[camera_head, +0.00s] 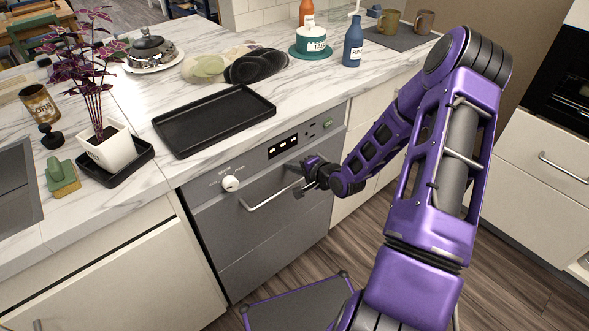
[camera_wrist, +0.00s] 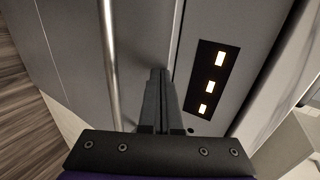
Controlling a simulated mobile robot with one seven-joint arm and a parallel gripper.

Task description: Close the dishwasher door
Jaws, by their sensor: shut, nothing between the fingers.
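The dishwasher door (camera_head: 262,235) is a grey front under the counter. It looks upright and about flush with the cabinets; I cannot tell whether a small gap is left. Its bar handle (camera_head: 272,196) runs across the upper part and shows as a bright bar in the wrist view (camera_wrist: 109,60). My gripper (camera_head: 300,184) is at the handle's right end, close to the door. In the wrist view its fingers (camera_wrist: 159,74) are together and empty, pointing at the door's surface between the handle and the display panel (camera_wrist: 210,80). Contact with the door cannot be told.
A white knob (camera_head: 230,183) is on the dishwasher's control strip. Above, the marble counter holds a black tray (camera_head: 214,120), a potted plant (camera_head: 106,150) and a blue bottle (camera_head: 353,42). White cabinets flank the dishwasher. The wooden floor (camera_head: 345,258) by it is clear.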

